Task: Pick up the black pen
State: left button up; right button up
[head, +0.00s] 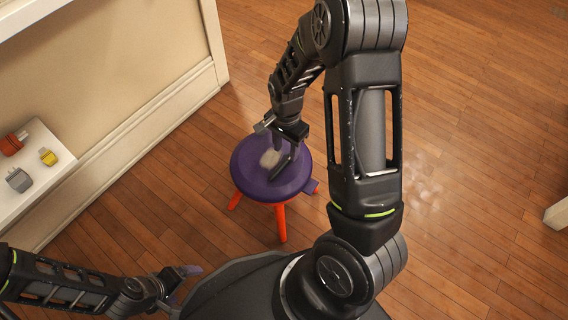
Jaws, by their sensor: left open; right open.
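A round purple stool (248,180) with orange legs stands on the wood floor in the middle of the head view. My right gripper (279,158) is over its seat, pointing down, with its jaws open. A dark elongated shape lies by the fingers over the seat; I cannot tell whether it is the black pen or one of my fingers. A small pale object (269,158) sits on the seat beside the fingers. My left gripper (186,284) is open and low at the lower left, away from the stool, partly hidden by my own body.
A white shelf (50,150) at the left holds a red item (12,144), a yellow item (48,157) and a grey item (19,180). A beige wall (120,70) stands behind it. The floor right of the stool is mostly clear; a pale block (557,214) sits at the right edge.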

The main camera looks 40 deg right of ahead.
aim_at(286, 159)
notch_tip(286, 159, down, 5)
jog(key=shift+d+r+b, duration=0.1)
jog(key=shift+b, duration=1.15)
jog(key=shift+c, duration=0.2)
grip_shut()
